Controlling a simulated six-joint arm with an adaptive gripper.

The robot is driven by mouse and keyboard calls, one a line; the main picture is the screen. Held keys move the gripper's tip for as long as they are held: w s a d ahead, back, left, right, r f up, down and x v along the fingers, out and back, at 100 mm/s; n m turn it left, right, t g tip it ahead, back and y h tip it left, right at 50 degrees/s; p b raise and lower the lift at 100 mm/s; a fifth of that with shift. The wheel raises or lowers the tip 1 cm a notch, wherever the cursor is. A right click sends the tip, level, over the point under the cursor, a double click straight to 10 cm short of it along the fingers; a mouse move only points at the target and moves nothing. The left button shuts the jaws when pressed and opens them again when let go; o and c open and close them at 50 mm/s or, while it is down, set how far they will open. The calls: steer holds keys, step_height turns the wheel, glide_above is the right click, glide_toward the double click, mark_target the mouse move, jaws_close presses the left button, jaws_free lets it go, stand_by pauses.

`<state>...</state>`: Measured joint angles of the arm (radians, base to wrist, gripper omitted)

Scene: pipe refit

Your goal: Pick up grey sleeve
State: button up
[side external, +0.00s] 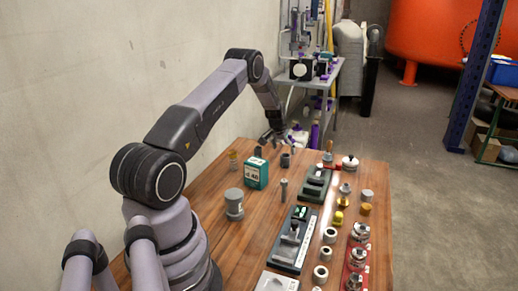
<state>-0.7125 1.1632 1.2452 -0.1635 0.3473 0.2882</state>
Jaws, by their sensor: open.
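My gripper (273,139) hangs open over the far left part of the wooden table. A small dark grey cylinder (285,160), which looks like a sleeve, stands just below and right of it. Another small dark piece (258,151) stands just below and left of it. The fingers look empty and apart from both pieces, but they are small here. I cannot tell for sure which piece is the grey sleeve. A larger grey flanged cylinder (234,204) stands nearer the front.
A green-and-white box (256,173) stands close in front of the gripper. A slim upright fitting (284,189) is to its right. A dark fixture (293,240), a green fixture (316,184) and several metal fittings fill the right side. The table's front left is clear.

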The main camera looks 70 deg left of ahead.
mark_target(285, 161)
steer(key=x, duration=0.4)
steer(key=shift+f, duration=0.35)
steer(key=c, duration=1)
